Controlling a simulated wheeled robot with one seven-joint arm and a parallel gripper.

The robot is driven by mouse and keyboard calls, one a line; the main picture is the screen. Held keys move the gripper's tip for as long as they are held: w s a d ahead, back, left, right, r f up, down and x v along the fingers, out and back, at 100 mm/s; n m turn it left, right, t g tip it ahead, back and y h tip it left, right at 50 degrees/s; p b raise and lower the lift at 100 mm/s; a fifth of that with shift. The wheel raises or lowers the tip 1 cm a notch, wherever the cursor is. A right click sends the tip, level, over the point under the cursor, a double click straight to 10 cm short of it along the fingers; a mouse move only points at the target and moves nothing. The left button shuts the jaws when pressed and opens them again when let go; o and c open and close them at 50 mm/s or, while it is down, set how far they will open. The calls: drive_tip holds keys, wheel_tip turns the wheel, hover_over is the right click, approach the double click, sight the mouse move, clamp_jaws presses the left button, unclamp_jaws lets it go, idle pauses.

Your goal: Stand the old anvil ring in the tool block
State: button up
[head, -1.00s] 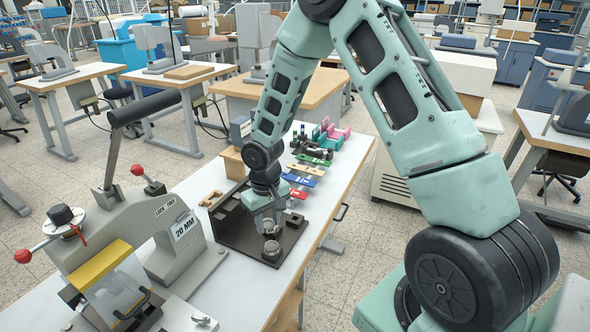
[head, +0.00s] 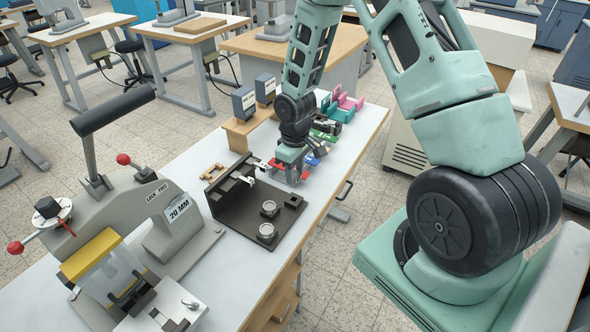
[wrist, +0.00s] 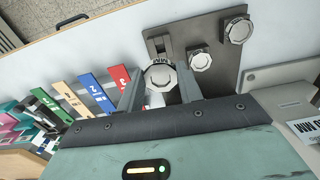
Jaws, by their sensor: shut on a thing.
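My gripper (head: 288,177) is beyond the far right end of a dark metal base plate (head: 238,222). In the wrist view its two fingers (wrist: 159,84) are shut on a silver ring (wrist: 160,76) with dark lettering on its edge. I take this for the old anvil ring; in the head view I cannot make it out. Two similar round metal pieces, a nearer one (head: 266,231) and a farther one (head: 269,208), sit on the plate. A small dark square block (head: 293,201) is at its right corner. I cannot tell which part is the tool block.
A grey press (head: 180,221) marked 20 MM stands at the left of the bench. A wooden stand (head: 240,131) with grey boxes is behind. Coloured strips, including a blue one (wrist: 97,93) and a red one (wrist: 120,75), lie near my gripper. The bench's front strip is clear.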

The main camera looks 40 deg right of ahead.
drive_tip(key=shift+f+b, duration=2.05)
drive_tip(key=shift+f, duration=0.8)
drive_tip(key=shift+f+b, duration=0.95)
drive_tip(key=shift+f, duration=0.6)
drive_tip(key=o, duration=1.2)
drive_tip(key=shift+c, duration=0.2)
wheel_tip(320, 180, up, 17)
drive_tip(key=b, duration=0.1)
drive_tip(key=shift+r, duration=0.2)
